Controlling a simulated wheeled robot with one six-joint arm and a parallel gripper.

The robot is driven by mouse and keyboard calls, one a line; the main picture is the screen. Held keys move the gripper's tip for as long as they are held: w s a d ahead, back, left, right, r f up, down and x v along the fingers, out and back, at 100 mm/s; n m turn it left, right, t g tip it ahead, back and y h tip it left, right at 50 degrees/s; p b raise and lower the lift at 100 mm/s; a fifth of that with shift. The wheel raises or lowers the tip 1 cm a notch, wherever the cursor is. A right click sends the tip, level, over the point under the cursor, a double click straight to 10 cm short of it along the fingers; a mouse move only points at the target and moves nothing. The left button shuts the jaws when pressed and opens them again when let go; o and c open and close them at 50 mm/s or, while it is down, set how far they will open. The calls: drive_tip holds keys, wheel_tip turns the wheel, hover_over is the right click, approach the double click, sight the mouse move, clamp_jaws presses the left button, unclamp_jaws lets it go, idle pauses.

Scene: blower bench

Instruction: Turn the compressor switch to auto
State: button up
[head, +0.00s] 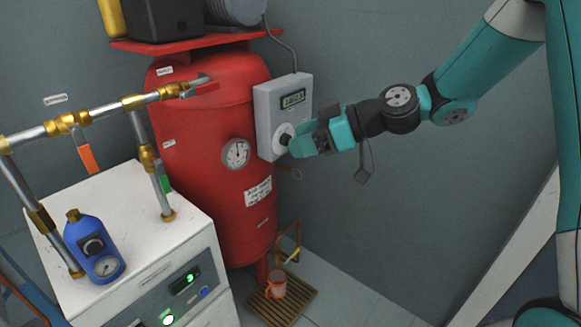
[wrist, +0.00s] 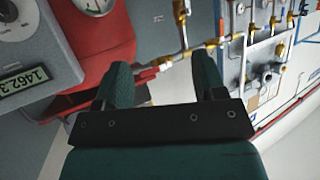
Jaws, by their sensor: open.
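The grey compressor control box (head: 268,115) is on the side of the red tank, with a lit display (head: 292,98). Its switch is a black knob on a round white plate (head: 284,132). The box also shows at the left of the wrist view (wrist: 45,50), with the knob (wrist: 8,10) cut off in the top left corner. My gripper (head: 291,147) appears close to the knob in the head view. In the wrist view its fingers (wrist: 163,82) are apart with nothing held, and the knob lies outside them. The knob's pointing direction is hard to read.
The red tank (head: 205,130) carries a gauge (head: 236,153) and a red-handled valve (head: 205,89). A white cabinet (head: 125,255) with pipes and a blue bottle (head: 92,245) stands at left. Floor at right looks clear.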

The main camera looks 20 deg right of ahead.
drive_tip(key=w+d+f+m+t+b, duration=0.2)
drive_tip(key=w+d+f+t+b, duration=0.55)
drive_tip(key=d+f, duration=0.65)
drive_tip(key=shift+t, duration=0.35)
drive_tip(key=p+x, duration=0.2)
drive_tip(key=x, duration=0.4)
drive_tip(key=w+d+p+x, duration=0.1)
drive_tip(key=p+x, duration=0.2)
drive_tip(key=x, duration=0.3)
drive_tip(key=p+x, duration=0.2)
drive_tip(key=x, duration=0.4)
drive_tip(key=shift+w+d+r+p, duration=0.2)
drive_tip(key=shift+w+p, duration=0.15)
drive_tip(key=shift+w, duration=0.15)
drive_tip(key=c, duration=0.9)
